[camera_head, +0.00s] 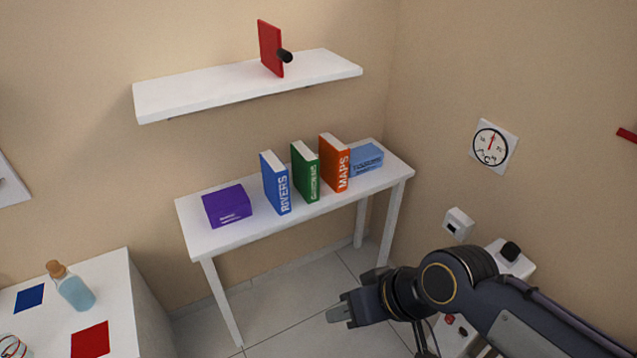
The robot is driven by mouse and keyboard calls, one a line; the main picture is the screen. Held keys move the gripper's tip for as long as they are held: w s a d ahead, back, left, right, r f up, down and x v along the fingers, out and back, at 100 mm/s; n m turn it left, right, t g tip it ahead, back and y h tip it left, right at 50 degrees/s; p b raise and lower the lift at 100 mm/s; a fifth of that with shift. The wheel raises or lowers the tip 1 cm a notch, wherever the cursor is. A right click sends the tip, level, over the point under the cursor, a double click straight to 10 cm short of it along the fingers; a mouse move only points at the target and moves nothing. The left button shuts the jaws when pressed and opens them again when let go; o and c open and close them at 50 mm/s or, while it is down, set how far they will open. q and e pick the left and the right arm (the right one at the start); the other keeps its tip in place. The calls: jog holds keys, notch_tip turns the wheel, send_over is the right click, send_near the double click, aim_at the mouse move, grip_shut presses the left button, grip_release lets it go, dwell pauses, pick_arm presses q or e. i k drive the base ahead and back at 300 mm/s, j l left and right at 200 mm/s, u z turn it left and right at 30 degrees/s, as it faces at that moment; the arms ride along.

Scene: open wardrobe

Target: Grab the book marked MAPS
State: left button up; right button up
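The orange-red book marked MAPS (337,165) stands upright on a narrow white table (237,238) against the wall. The green book marked GARDENS (305,173) stands to its left, and the blue book marked RIVERS (275,184) further left. A light blue box (366,160) lies close on its right. My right gripper (338,314) is low in front of the table, well below and apart from the books, pointing left. I cannot make out a gap between its fingers. My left gripper is not in view.
A purple box (227,206) sits at the table's left end. A white shelf (200,95) with a red panel-like object (270,48) hangs above. A white cabinet (125,290) with a bottle (71,287) stands at left. The floor before the table is clear.

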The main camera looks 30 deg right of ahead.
aim_at(333, 157)
jog(key=i+l+u, duration=0.1)
jog(key=l, duration=0.25)
jog(key=i+l+u, duration=0.1)
jog(key=l, duration=0.25)
jog(key=i+l, duration=0.2)
jog(key=l, duration=0.2)
jog(key=i+l+u, duration=0.15)
jog(key=l, duration=0.2)
jog(key=i+l+u, duration=0.1)
jog(key=l, duration=0.3)
